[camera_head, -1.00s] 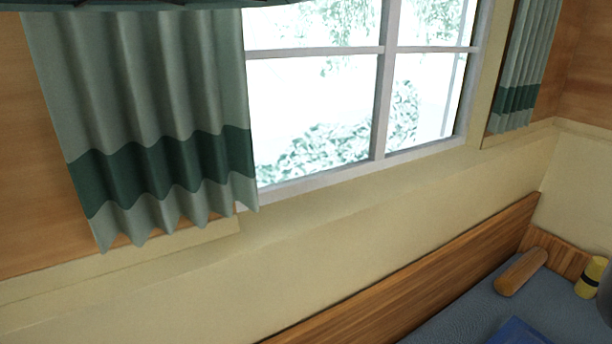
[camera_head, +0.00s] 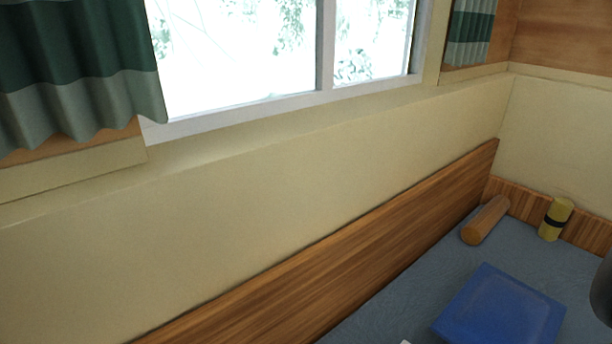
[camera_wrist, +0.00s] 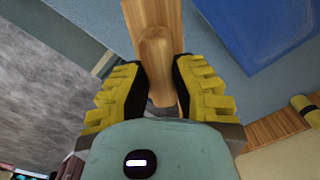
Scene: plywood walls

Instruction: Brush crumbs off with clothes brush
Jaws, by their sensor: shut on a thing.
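My gripper (camera_wrist: 158,78) shows in the wrist view, its yellow ribbed fingers closed on both sides of a wooden piece, which looks like the clothes brush (camera_wrist: 155,45). The rounded wood runs up from between the fingers; its bristles cannot be made out. The blue bench cushion (camera_head: 400,295) lies at the lower right of the head view, and grey-blue fabric also shows in the wrist view. A bright blue folded cloth or pad (camera_head: 500,308) lies on it; it also shows at the wrist view's upper right (camera_wrist: 245,25). I cannot make out any crumbs.
A wooden backboard (camera_head: 360,255) borders the bench along the cream wall. A window and green curtains (camera_head: 80,75) are above.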

